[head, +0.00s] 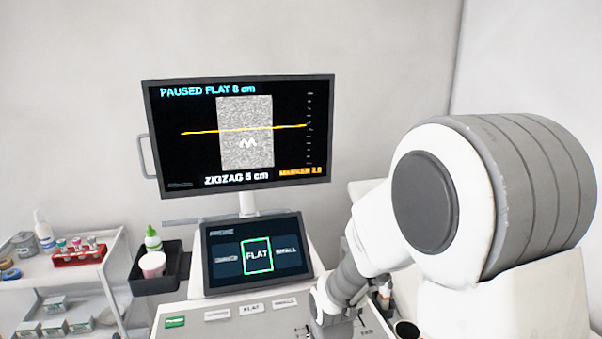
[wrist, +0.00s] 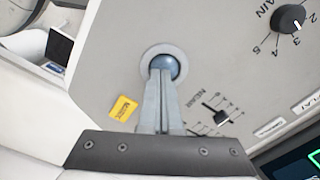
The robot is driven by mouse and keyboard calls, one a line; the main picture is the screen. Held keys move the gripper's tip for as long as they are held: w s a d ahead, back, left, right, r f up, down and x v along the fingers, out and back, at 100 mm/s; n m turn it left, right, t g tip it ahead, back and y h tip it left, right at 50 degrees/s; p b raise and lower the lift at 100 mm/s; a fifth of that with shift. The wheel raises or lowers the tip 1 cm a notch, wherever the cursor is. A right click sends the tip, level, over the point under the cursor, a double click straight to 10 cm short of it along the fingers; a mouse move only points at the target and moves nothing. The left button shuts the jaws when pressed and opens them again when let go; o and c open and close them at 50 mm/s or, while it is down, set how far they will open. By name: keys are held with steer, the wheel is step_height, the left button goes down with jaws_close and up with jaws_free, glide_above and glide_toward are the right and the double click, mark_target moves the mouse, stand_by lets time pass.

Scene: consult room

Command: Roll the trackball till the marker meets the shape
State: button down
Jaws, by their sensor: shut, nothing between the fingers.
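The trackball (wrist: 166,66) is a blue-grey ball in a pale ring on the console panel. My gripper (wrist: 162,76) is shut and empty, with its fingertips at the ball in the wrist view; they seem to touch it, but I cannot be sure. In the head view my arm hides the ball. The upright monitor (head: 238,180) reads "PAUSED FLAT 8 cm".
A lower touch screen (head: 225,275) has FLAT outlined in green. Console keys (head: 252,308) sit below it. Beside the ball are a yellow label (wrist: 123,108), a slider (wrist: 215,114) and a numbered knob (wrist: 288,19).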

steer(key=shift+r+p, duration=1.35)
steer(key=shift+r, duration=0.65)
steer(key=f, duration=0.1)
steer(key=w+f, duration=0.1)
steer(key=f+p, duration=0.1)
steer(key=shift+w+a+f, duration=0.2)
steer(key=shift+w+f, duration=0.05)
steer(key=shift+f, duration=0.05)
stand_by(0.4)
steer(key=shift+f+b, duration=0.65)
steer(key=shift+f, duration=0.15)
stand_by(2.2)
steer(key=shift+s+d, duration=0.2)
steer(key=shift+s, duration=0.55)
stand_by(0.3)
steer(key=shift+r, duration=0.1)
